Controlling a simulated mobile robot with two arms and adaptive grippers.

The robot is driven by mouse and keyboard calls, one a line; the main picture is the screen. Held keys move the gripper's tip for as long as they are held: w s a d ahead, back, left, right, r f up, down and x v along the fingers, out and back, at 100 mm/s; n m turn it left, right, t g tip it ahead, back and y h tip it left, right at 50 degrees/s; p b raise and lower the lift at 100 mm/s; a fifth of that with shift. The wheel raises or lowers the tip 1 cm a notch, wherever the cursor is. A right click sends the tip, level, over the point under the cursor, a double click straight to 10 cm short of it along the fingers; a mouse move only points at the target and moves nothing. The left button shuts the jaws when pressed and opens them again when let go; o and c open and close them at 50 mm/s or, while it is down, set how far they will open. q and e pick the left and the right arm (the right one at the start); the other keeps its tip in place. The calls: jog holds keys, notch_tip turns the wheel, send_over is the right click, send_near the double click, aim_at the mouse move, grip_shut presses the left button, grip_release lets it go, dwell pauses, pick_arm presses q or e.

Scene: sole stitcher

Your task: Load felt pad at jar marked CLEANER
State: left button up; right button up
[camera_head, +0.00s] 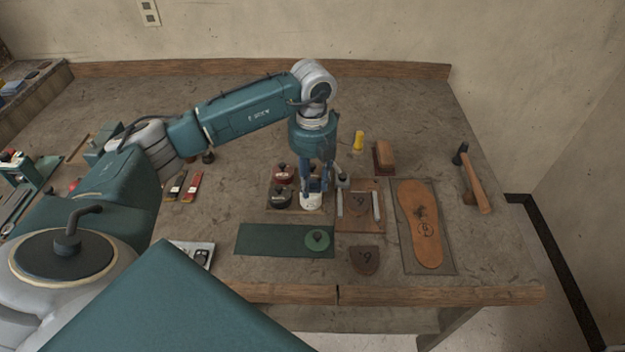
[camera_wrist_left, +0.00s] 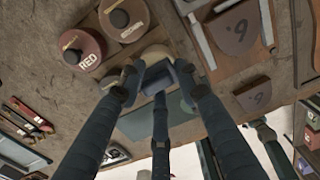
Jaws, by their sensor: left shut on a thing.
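My left gripper (camera_head: 315,190) points down right over a white jar (camera_head: 311,204). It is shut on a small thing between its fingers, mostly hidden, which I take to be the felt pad. In the left wrist view the fingers (camera_wrist_left: 157,75) close together in front of the pale jar top (camera_wrist_left: 155,53). The white jar's marking cannot be read. Whether the held thing touches the white jar, I cannot tell.
A green mat (camera_head: 265,239) with a round green knobbed piece (camera_head: 317,240) lies in front. To the right are a brown board (camera_head: 375,222) with metal bars, a leather heel piece (camera_head: 364,261), a sole (camera_head: 420,225), a brush (camera_head: 384,156) and a hammer (camera_head: 474,180).

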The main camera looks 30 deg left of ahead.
aim_at(313, 180)
pick_arm(q)
jog(key=shift+r+p, duration=2.2)
jog(key=shift+r, duration=1.3)
